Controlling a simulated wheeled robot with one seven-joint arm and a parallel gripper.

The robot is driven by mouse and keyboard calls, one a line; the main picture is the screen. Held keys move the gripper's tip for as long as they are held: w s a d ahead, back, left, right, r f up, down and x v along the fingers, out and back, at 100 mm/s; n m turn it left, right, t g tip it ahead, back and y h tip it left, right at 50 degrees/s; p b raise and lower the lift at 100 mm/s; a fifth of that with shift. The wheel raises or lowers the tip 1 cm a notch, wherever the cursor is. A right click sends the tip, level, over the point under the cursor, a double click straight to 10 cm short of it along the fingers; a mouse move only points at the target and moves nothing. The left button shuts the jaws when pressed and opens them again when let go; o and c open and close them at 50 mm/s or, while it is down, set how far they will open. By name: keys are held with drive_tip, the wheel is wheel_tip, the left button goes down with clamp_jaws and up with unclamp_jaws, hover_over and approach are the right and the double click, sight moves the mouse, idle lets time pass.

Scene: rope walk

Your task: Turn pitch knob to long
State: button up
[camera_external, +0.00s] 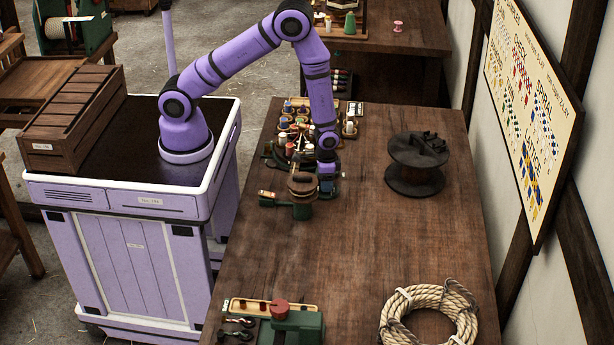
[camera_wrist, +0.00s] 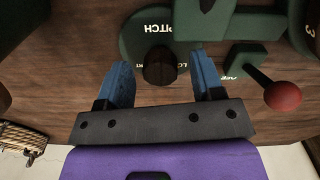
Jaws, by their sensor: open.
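The dark round pitch knob (camera_wrist: 160,69) sits on a green plate (camera_wrist: 136,42) lettered "PITCH" in the wrist view. Short lettering shows on both sides of the knob, partly cut by my fingers and the knob. I cannot tell which mark the knob points to. My gripper (camera_wrist: 162,76) is open, with one blue fingertip on each side of the knob and a gap visible on both sides. In the external view my gripper (camera_external: 327,184) is low over the bench at the right of a green machine (camera_external: 300,208); the knob cannot be made out there.
A red-balled lever (camera_wrist: 283,97) stands right of the knob in the wrist view. On the bench (camera_external: 340,270) are a dark spool (camera_external: 416,165), a rope coil (camera_external: 430,318), a green device with a red knob (camera_external: 300,328) and small bobbins behind my gripper. The bench middle is clear.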

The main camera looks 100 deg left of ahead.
wheel_tip(320, 180, up, 11)
idle(0.7)
drive_tip(key=shift+f, duration=0.1)
drive_tip(key=s+r+t, duration=0.1)
drive_tip(key=s+r, duration=0.2)
drive_tip(key=r, duration=0.5)
drive_tip(key=s+r+m+t, duration=0.1)
drive_tip(key=s+r, duration=0.2)
drive_tip(key=r, duration=0.5)
drive_tip(key=s+r+t, duration=0.1)
drive_tip(key=s+r, duration=0.2)
drive_tip(key=r, duration=0.5)
drive_tip(key=s+r+t, duration=0.1)
drive_tip(key=s+r, duration=0.4)
drive_tip(key=s, duration=0.4)
drive_tip(key=s+r+t, duration=0.1)
drive_tip(key=s+r, duration=0.5)
drive_tip(key=s, duration=0.3)
drive_tip(key=shift+s+d+r+m, duration=0.2)
drive_tip(key=shift+s+r+m, duration=0.05)
drive_tip(key=shift+m, duration=0.15)
